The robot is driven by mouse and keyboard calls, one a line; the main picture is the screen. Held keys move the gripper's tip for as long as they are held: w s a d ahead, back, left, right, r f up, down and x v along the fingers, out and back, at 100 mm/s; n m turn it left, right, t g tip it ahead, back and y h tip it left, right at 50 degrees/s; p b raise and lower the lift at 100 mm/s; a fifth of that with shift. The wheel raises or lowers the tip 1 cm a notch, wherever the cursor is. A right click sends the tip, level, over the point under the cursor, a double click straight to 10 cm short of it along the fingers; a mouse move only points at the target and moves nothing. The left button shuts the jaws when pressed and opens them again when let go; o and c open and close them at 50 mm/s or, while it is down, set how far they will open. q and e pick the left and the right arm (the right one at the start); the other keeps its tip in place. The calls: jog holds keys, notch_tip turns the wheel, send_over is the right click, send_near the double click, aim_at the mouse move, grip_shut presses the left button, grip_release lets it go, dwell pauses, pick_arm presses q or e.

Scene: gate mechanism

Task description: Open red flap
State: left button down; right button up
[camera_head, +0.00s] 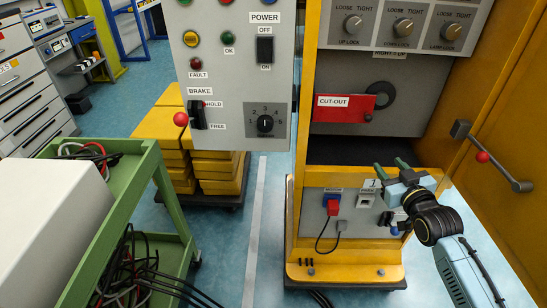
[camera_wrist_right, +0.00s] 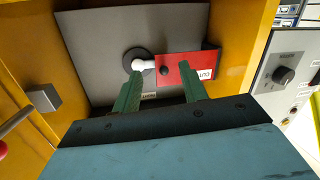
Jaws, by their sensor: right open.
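The red flap (camera_head: 345,114), with a white CUT-OUT label, lies across the grey recessed panel of the yellow cabinet. A black disc (camera_head: 380,93) shows at its right end. In the right wrist view the flap (camera_wrist_right: 189,75) has a small black knob (camera_wrist_right: 164,71), and a white bar (camera_wrist_right: 148,64) runs between the disc and the flap. My right gripper (camera_head: 390,166) is below and right of the flap, in front of the cabinet. Its green fingers (camera_wrist_right: 160,66) are apart with nothing between them, pointing toward the flap. My left gripper is out of view.
A lever with a red knob (camera_head: 483,157) sticks out from the yellow door at right. A grey control box (camera_head: 238,80) stands left of the opening. Knobs marked LOOSE/TIGHT (camera_head: 402,28) sit above. A green cart (camera_head: 140,190) with cables is at left.

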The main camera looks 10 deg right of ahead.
jog(key=t+b, duration=0.1)
send_near(370, 120)
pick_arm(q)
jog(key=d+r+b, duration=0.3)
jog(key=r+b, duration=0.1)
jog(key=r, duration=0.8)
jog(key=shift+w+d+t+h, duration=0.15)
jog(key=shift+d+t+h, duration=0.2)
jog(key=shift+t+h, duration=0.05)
pick_arm(e)
jog(key=shift+n+y, duration=0.3)
jog(key=shift+w+d+f, duration=0.1)
jog(key=shift+w+d, duration=0.05)
jog(key=shift+w, duration=2.05)
jog(key=shift+w+d+f, duration=0.1)
jog(key=shift+w+d, duration=0.1)
jog(key=shift+w, duration=2)
jog(key=shift+c, duration=0.4)
grip_shut()
